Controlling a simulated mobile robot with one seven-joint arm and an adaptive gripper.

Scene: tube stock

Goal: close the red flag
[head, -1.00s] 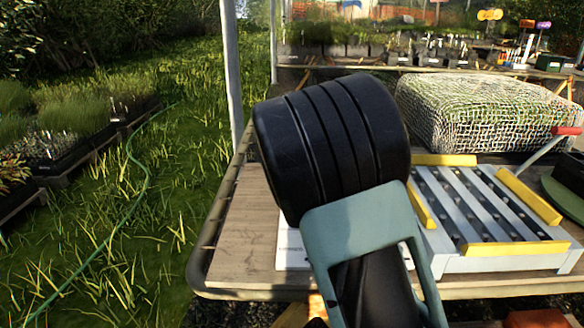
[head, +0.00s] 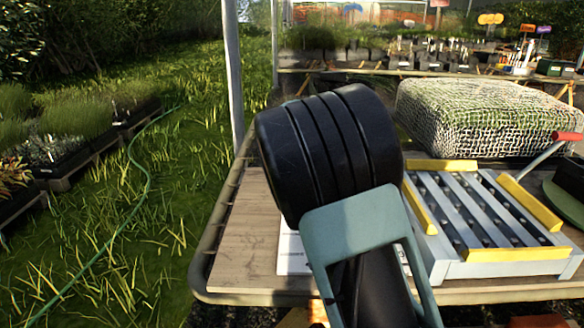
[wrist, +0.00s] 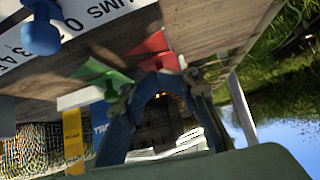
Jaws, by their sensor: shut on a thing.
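The red flag (wrist: 150,44) shows in the wrist view as a red wedge above the fingertips, with a second red piece (wrist: 161,63) just below it. My gripper (wrist: 157,88) is shut on the red flag at its fingertips, but the exact contact is dark and partly hidden. A green flag (wrist: 103,73) sits just left of the red one. In the head view my dark wrist and grey-green arm link cover the work spot, so neither flag nor fingertips show there.
A white sign with black letters (wrist: 88,22) and a blue knobbed piece (wrist: 41,36) are close by in the wrist view. On the wooden table (head: 245,235), a grey roller frame with yellow edges (head: 485,252) and a net-covered block (head: 475,115) stand right. Grass lies left.

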